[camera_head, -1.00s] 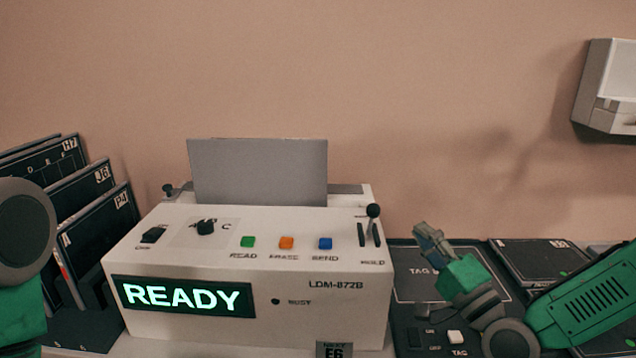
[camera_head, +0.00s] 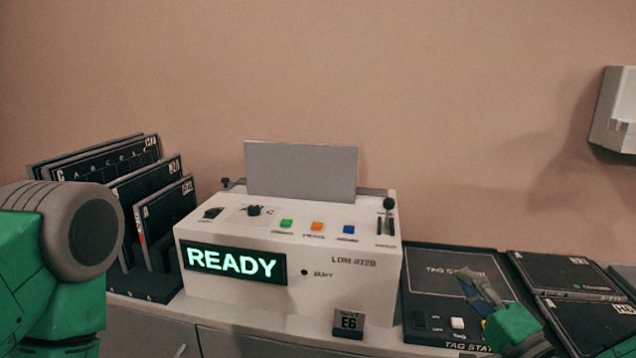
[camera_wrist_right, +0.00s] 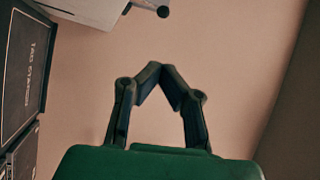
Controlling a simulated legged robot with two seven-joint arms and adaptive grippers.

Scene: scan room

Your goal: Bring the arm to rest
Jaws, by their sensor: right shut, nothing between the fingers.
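My right gripper (camera_head: 480,290) is low at the right of the head view, in front of the tag station (camera_head: 455,272). It is shut and holds nothing. In the right wrist view the fingers (camera_wrist_right: 160,72) meet at their tips, with only bare wall behind them. My left arm shows at the left edge of the head view, but its gripper is out of view. The white machine (camera_head: 300,240) stands on the counter between the arms, with a lit READY display (camera_head: 237,263) and a grey sheet (camera_head: 301,169) upright at its top.
A rack of dark cassettes (camera_head: 168,212) stands left of the machine. Two dark plates (camera_head: 568,273) lie right of the tag station. A pale box (camera_head: 615,112) hangs on the wall at the upper right.

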